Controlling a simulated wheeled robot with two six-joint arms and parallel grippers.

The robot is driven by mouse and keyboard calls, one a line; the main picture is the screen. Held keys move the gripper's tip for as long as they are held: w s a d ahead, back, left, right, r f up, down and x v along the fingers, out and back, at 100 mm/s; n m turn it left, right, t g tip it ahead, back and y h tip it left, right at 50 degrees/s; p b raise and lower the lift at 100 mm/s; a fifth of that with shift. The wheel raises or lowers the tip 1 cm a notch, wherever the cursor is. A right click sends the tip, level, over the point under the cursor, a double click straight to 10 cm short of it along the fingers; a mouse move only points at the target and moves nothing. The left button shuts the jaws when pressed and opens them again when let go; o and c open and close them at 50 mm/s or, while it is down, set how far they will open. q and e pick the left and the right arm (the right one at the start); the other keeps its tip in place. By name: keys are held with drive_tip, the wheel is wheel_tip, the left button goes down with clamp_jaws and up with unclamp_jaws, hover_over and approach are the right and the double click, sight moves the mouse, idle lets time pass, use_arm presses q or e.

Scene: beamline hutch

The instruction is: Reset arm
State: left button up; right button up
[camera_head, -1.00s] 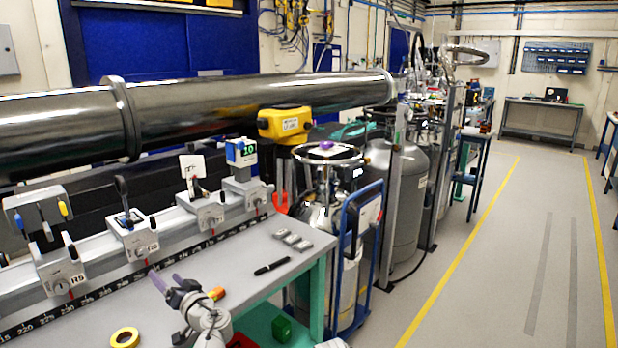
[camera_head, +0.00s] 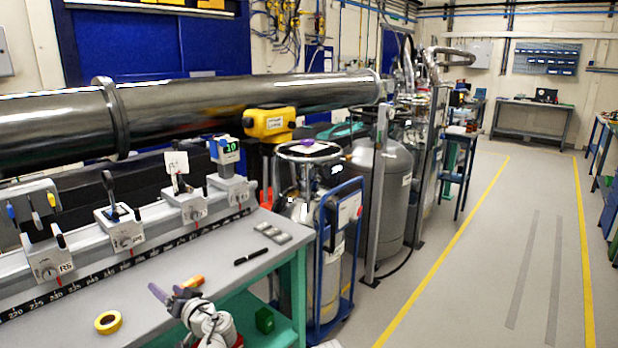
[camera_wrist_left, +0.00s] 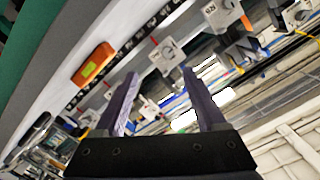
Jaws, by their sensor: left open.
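My left gripper (camera_head: 172,294) shows at the lower middle of the head view, at the front edge of the grey bench (camera_head: 190,262). Its two purple fingers are apart with nothing between them. The left wrist view shows the same open fingers (camera_wrist_left: 160,105), with the bench and rail blurred and tilted beyond them. An orange object (camera_head: 193,281) with a green label in the wrist view (camera_wrist_left: 93,64) lies on the bench close behind the gripper. My right gripper is in neither view.
A rail with several carriages (camera_head: 123,236) runs along the bench's back. A yellow tape roll (camera_head: 108,322), black marker (camera_head: 252,257) and small grey blocks (camera_head: 272,233) lie on the bench. A blue trolley with a cylinder (camera_head: 338,250) stands right of it. The floor (camera_head: 470,270) beyond is clear.

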use_arm(q)
drive_tip(key=s+d+f+m+g+h, duration=0.2)
drive_tip(key=s+d+f+g+h, duration=0.2)
drive_tip(key=s+d+f, duration=0.45)
drive_tip(key=s+d+f+m+g+h, duration=0.3)
drive_tip(key=s+d+f+h, duration=0.15)
drive_tip(key=d, duration=0.65)
drive_tip(key=s+d+f+m+g+h, duration=0.2)
drive_tip(key=s+d+f+g+h, duration=0.15)
drive_tip(key=s+d+f, duration=0.55)
wheel_tip(320, 180, up, 20)
drive_tip(key=w+p, duration=0.1)
drive_tip(key=p, duration=1.6)
drive_tip(key=shift+d+f, duration=0.15)
drive_tip(key=shift+d, duration=0.25)
